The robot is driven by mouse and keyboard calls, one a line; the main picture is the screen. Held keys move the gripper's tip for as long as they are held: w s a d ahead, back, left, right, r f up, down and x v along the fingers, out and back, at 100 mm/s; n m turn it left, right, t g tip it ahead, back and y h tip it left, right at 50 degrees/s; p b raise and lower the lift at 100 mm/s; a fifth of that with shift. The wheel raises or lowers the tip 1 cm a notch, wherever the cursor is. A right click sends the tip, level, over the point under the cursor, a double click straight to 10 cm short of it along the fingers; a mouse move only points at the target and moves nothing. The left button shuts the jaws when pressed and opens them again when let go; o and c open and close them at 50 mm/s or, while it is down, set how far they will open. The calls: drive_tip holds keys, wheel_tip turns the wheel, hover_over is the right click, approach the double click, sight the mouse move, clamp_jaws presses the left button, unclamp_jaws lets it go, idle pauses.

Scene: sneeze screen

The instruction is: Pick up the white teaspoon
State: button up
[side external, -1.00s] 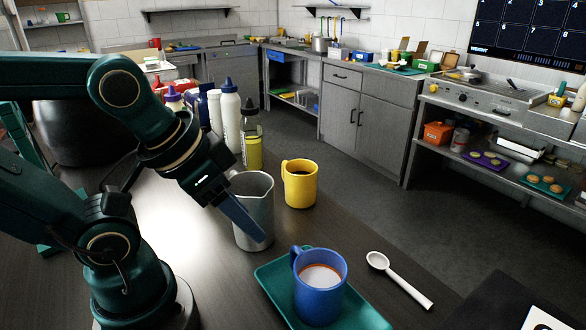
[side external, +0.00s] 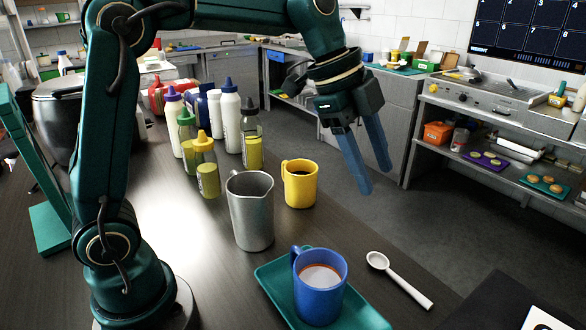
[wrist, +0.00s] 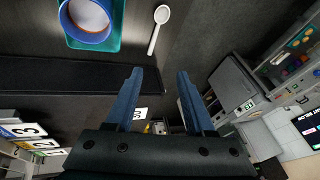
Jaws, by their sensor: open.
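The white teaspoon (side external: 399,279) lies on the dark counter, to the right of the teal tray (side external: 268,283). It also shows at the top of the wrist view (wrist: 158,28), beyond my fingertips. My gripper (side external: 368,184) is open and empty, with its blue fingers pointing down. It hangs in the air above and behind the teaspoon in the side view, clear of it. In the wrist view the two fingers (wrist: 160,76) are spread apart with nothing between them.
A blue mug (side external: 320,288) with a drink stands on the teal tray beside the teaspoon. A metal pitcher (side external: 251,212), a yellow mug (side external: 299,184) and several sauce bottles (side external: 206,165) stand further left. A dark panel (side external: 500,300) is at the lower right.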

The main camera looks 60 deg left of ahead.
sight(395, 273)
drive_tip(key=w+d+f+g, duration=0.1)
drive_tip(key=w+f, duration=0.1)
drive_tip(key=f, duration=0.4)
drive_tip(key=w+d+f+m+g+h, duration=0.1)
drive_tip(key=f, duration=0.6)
drive_tip(key=w+d+f+m+g, duration=0.1)
drive_tip(key=w+f, duration=0.1)
drive_tip(key=f, duration=0.4)
drive_tip(key=shift+w+d+f+g, duration=0.15)
drive_tip(key=shift+w+g, duration=0.15)
drive_tip(key=shift+w, duration=0.05)
drive_tip(key=shift+d+f, duration=0.2)
drive_tip(key=shift+f, duration=0.3)
clamp_jaws()
